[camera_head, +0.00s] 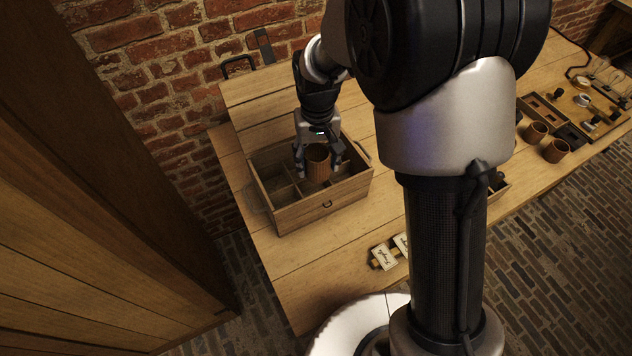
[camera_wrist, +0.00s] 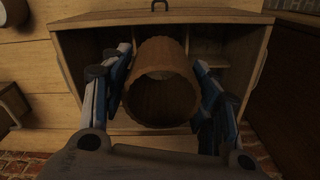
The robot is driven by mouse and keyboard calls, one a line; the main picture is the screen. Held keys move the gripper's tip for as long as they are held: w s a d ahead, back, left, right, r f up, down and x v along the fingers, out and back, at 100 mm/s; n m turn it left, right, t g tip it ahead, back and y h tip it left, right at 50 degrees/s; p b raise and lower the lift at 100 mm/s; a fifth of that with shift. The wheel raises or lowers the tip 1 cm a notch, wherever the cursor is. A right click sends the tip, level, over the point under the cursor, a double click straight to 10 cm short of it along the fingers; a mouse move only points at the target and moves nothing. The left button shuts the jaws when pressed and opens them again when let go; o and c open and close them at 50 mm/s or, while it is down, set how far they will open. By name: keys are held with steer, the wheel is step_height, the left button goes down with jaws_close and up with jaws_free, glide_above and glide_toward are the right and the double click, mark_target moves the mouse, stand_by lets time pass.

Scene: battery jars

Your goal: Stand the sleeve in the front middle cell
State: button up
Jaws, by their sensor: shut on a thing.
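The sleeve (camera_head: 318,163) is a brown ribbed open tube. My gripper (camera_head: 319,168) is shut on it, with one finger on each side. In the wrist view the sleeve (camera_wrist: 161,82) sits between the blue-grey fingers, its open mouth toward the camera. The wooden box (camera_head: 318,208) with thin dividers stands on the table, and the sleeve is over its inside, upright or nearly so. The box wall also shows in the wrist view (camera_wrist: 110,20). The sleeve and my fingers hide part of the cells. I cannot tell whether the sleeve touches the box floor or a divider.
Fragile cards (camera_head: 384,256) lie near the table's front edge. Two more brown sleeves (camera_head: 535,133) stand at the right, by trays and small tools. The table (camera_head: 300,260) in front of the box is bare.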

mark_target(317, 146)
step_height(317, 146, down, 7)
steer(key=shift+f+b, duration=0.2)
steer(key=shift+b, duration=0.8)
steer(key=shift+f, duration=0.5)
steer(key=shift+f+b, duration=0.1)
steer(key=shift+b, duration=0.25)
steer(key=o, duration=0.7)
step_height(317, 146, up, 13)
steer(key=p, duration=0.4)
steer(key=shift+r, duration=0.2)
